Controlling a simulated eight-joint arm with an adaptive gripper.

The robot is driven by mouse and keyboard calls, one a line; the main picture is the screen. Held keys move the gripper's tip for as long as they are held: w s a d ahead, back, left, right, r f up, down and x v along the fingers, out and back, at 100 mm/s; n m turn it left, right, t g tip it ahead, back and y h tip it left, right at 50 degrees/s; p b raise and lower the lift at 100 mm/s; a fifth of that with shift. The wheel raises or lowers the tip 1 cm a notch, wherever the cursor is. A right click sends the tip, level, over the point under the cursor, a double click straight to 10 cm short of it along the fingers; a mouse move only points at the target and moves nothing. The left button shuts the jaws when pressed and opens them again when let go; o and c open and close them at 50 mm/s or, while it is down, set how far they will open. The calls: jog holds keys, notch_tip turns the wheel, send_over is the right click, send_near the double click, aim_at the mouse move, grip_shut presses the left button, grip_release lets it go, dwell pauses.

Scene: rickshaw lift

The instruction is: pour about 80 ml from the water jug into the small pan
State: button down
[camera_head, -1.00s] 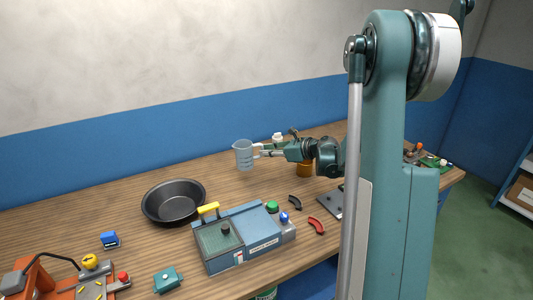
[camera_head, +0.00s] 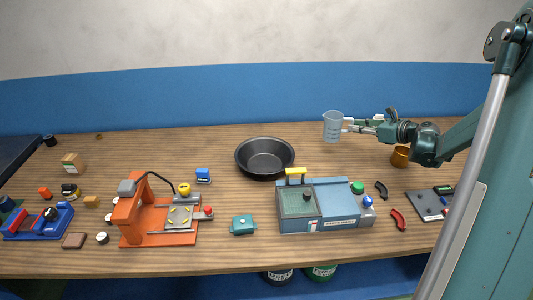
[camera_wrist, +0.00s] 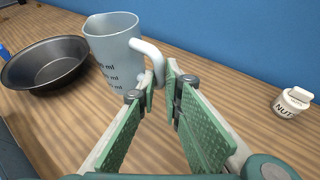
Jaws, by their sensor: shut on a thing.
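The water jug (camera_head: 332,127) is a pale translucent measuring jug with dark volume marks, upright at the back of the bench. It also shows in the wrist view (camera_wrist: 113,50), with its handle (camera_wrist: 154,58) toward me. My gripper (camera_head: 349,126) is shut on that handle from the right; its green-padded fingers (camera_wrist: 162,82) fill the lower wrist view. I cannot tell whether the jug's base touches the bench. The water level is not clear. The small pan (camera_head: 265,160) is a round, dark, open pan on the bench, left of and nearer than the jug. It looks empty.
A blue-grey machine (camera_head: 318,205) with a yellow handle stands just in front of the pan. An orange machine (camera_head: 145,215) stands farther left. A white jar marked NUTS (camera_wrist: 292,102) is right of my gripper. Bench between jug and pan looks clear.

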jog(key=w+a+n+g+y, duration=0.2)
jog(key=w+a, duration=0.3)
jog(key=a, duration=0.3)
jog(key=w+a+n+g+y+p, duration=0.1)
jog(key=w+a+n+g+y, duration=0.1)
jog(key=a, duration=0.7)
jog(key=w+a+n+g+y, duration=0.1)
jog(key=w+a+n+g, duration=0.2)
jog(key=w+a, duration=0.4)
jog(key=shift+w+a+f+n+g+y, duration=0.3)
jog(key=shift+a+f+y, duration=0.15)
jog(key=shift+a, duration=0.2)
jog(key=s+a+r+n+t+h+p, duration=0.2)
jog(key=s+a+r+n+t+p, duration=0.1)
jog(key=s+r+n+t+p, duration=0.2)
jog(key=shift+s+r+n+t, duration=0.3)
jog(key=shift+s+r+n, duration=0.6)
jog(key=shift+s+n, duration=0.55)
jog(key=shift+s+a+n+t, duration=0.4)
jog(key=shift+s+n+t, duration=0.2)
jog(key=shift+n, duration=0.35)
jog(key=shift+s+a+f+n+b, duration=0.1)
jog(key=shift+s+a+n+b, duration=0.25)
jog(key=shift+s, duration=0.25)
jog(key=shift+s+a+f+n+b, duration=0.15)
jog(key=shift+s+n+b, duration=0.1)
jog(key=shift+s+b, duration=0.25)
dwell(0.5)
